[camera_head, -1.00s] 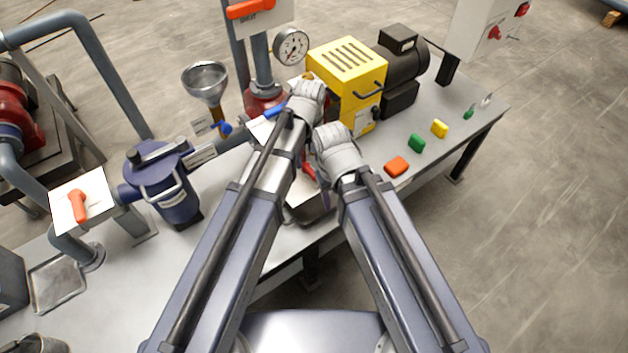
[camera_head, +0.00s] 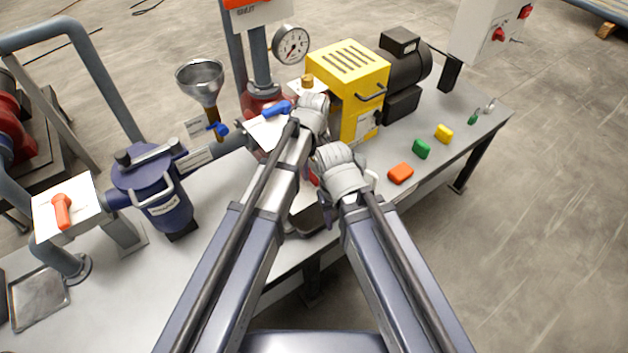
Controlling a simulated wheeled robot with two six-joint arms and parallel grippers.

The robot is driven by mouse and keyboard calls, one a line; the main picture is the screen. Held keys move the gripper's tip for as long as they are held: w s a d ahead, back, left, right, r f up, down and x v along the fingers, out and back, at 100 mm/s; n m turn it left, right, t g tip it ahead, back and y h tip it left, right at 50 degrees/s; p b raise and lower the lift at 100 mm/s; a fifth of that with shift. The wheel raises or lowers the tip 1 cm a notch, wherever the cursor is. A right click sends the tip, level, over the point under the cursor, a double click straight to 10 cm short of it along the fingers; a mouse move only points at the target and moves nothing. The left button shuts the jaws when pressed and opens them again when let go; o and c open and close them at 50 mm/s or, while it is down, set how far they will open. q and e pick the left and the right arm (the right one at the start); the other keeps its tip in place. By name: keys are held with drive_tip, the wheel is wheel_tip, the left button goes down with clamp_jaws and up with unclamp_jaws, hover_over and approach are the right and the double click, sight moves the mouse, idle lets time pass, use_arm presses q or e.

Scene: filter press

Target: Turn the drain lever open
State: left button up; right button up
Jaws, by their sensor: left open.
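A blue lever (camera_head: 277,110) lies over a white plate at the foot of the red press column, just left of my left wrist. A smaller blue lever (camera_head: 218,129) is below the funnel. I cannot tell from markings which is the drain lever. My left gripper (camera_head: 314,112) is open, close to the right of the first blue lever; its fingers are mostly hidden by the wrist. I see no contact with the lever. My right gripper (camera_head: 336,170) is lower and to the right, above the bench edge; its fingers are hidden behind its wrist.
A yellow pump housing (camera_head: 347,75) stands right behind my grippers, with a pressure gauge (camera_head: 292,44) to its left. A blue vessel (camera_head: 153,196) and an orange-red lever (camera_head: 62,211) are at the left. Several coloured blocks, one orange (camera_head: 400,173), lie on the bench's right.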

sight(314, 178)
use_arm(q)
drive_tip(key=shift+f+b, duration=1.05)
drive_tip(key=shift+f, duration=0.5)
use_arm(e)
wheel_tip(314, 178, down, 3)
use_arm(q)
drive_tip(key=shift+c, duration=0.3)
clamp_jaws()
